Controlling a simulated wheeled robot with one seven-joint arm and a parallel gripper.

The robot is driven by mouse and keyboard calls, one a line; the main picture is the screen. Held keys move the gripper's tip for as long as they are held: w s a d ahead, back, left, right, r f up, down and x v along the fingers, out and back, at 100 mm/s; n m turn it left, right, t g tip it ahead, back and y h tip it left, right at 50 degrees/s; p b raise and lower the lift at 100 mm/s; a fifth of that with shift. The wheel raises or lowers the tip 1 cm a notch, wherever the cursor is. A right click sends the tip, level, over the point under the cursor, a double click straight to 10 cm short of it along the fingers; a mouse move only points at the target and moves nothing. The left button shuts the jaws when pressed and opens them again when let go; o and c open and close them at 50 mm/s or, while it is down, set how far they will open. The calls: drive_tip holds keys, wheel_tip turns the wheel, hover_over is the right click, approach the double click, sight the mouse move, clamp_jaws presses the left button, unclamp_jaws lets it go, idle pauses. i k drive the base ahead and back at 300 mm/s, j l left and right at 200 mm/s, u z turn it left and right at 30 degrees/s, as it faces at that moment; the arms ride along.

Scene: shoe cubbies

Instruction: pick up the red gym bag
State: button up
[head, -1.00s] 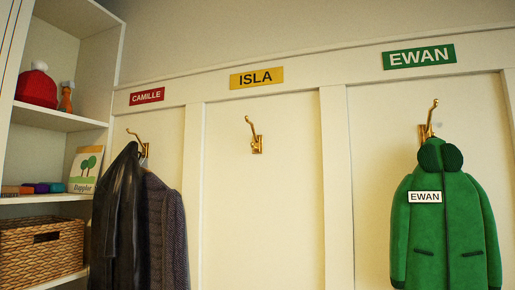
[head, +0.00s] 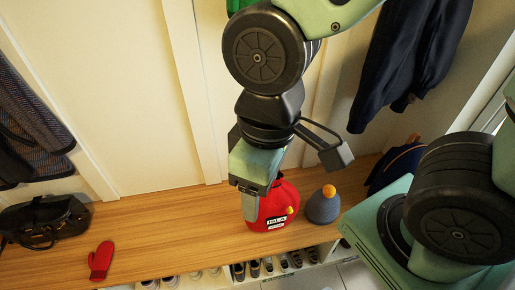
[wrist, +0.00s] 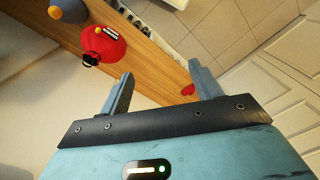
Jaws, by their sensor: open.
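The red gym bag (head: 284,197) sits upright on the wooden bench, with a white label reading ISLA and a small yellow detail. My gripper (head: 250,208) is above and in front of it in the head view and hides its left part. In the wrist view the red gym bag (wrist: 101,48) shows at the upper left, beyond the left finger and apart from it. My gripper (wrist: 162,84) is open there, with nothing between its fingers.
A grey-blue bag with an orange top (head: 323,206) stands close right of the red bag. A red mitten (head: 101,260) and a black handbag (head: 45,222) lie at left on the bench (head: 165,225). Shoes (head: 268,266) fill cubbies below. Dark clothing (head: 410,50) hangs at upper right.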

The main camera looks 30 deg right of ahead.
sight(273, 215)
drive_tip(key=k+z, duration=0.2)
drive_tip(key=k, duration=0.55)
drive_tip(key=z, duration=1.4)
